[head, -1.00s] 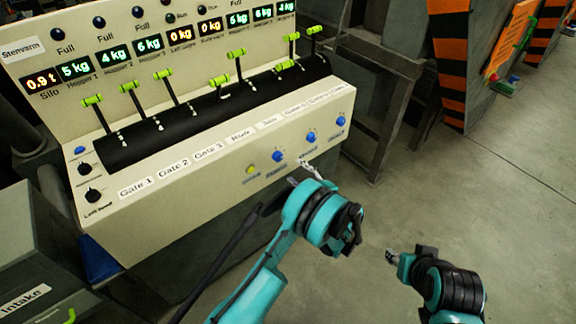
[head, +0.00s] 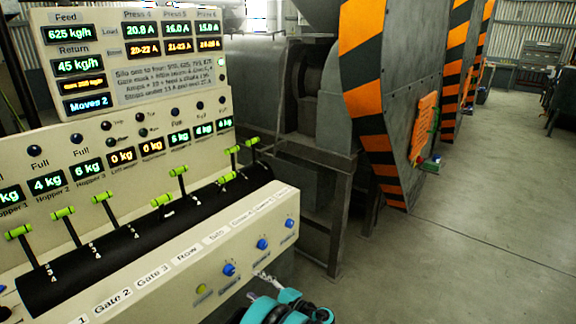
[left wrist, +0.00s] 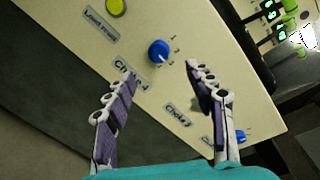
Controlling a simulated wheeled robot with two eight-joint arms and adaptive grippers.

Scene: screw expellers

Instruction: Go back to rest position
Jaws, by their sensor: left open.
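My left gripper (head: 265,279) shows at the bottom of the head view, in front of the cream control panel's (head: 150,290) lower front face. In the left wrist view the gripper (left wrist: 163,78) has its two purple-padded fingers spread wide with nothing between them. A blue knob (left wrist: 158,51) on the panel lies just beyond the fingertips and appears apart from them. A yellow button (left wrist: 116,7) is at the top. My right gripper is out of view.
The panel carries green-handled levers (head: 179,171) and lit displays (head: 121,156). A metal frame (head: 340,215) and orange-and-black striped machines (head: 365,60) stand to its right. The concrete floor (head: 470,245) at the right is open.

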